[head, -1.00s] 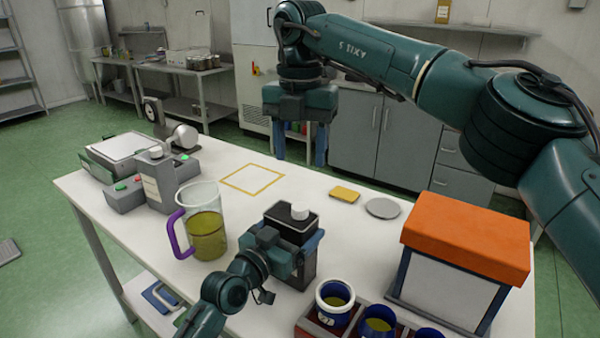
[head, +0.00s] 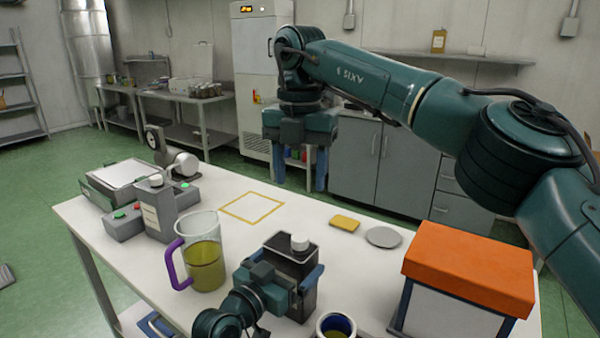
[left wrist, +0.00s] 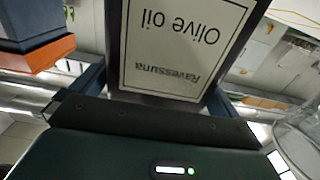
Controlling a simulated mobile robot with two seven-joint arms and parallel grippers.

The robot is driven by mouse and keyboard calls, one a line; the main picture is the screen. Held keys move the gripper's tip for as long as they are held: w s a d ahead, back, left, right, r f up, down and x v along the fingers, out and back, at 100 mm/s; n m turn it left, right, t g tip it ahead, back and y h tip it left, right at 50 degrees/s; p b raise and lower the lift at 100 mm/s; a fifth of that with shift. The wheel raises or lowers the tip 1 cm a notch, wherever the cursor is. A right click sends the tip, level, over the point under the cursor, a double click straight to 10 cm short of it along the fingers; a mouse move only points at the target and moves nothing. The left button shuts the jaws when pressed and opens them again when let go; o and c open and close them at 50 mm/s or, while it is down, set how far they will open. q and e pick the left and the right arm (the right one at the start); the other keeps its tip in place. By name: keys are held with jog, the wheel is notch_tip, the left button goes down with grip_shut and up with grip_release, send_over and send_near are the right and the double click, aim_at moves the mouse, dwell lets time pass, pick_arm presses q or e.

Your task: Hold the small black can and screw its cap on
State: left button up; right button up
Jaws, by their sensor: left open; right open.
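The small black can (head: 298,271) stands upright on the white table (head: 345,262), with a white round piece (head: 300,242) on its top; I cannot tell if that is the cap or a bare neck. My left gripper (head: 297,289) is open around the can's body, a blue finger at either side. In the left wrist view the can's label (left wrist: 182,50) reads "Ravessuna Olive oil" upside down, between the fingers. My right gripper (head: 299,182) is open and empty, pointing down, apart from the can and farther back in the picture.
A jug (head: 205,262) of green-yellow oil with a purple handle stands left of the can. Farther left is a grey can (head: 158,212) with a white top. An orange-lidded box (head: 468,268) stands right. A yellow sponge (head: 344,223) and grey disc (head: 383,237) lie behind.

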pick_arm(q)
jog(key=v, duration=1.2)
jog(key=shift+b, duration=0.45)
jog(key=shift+s, duration=0.1)
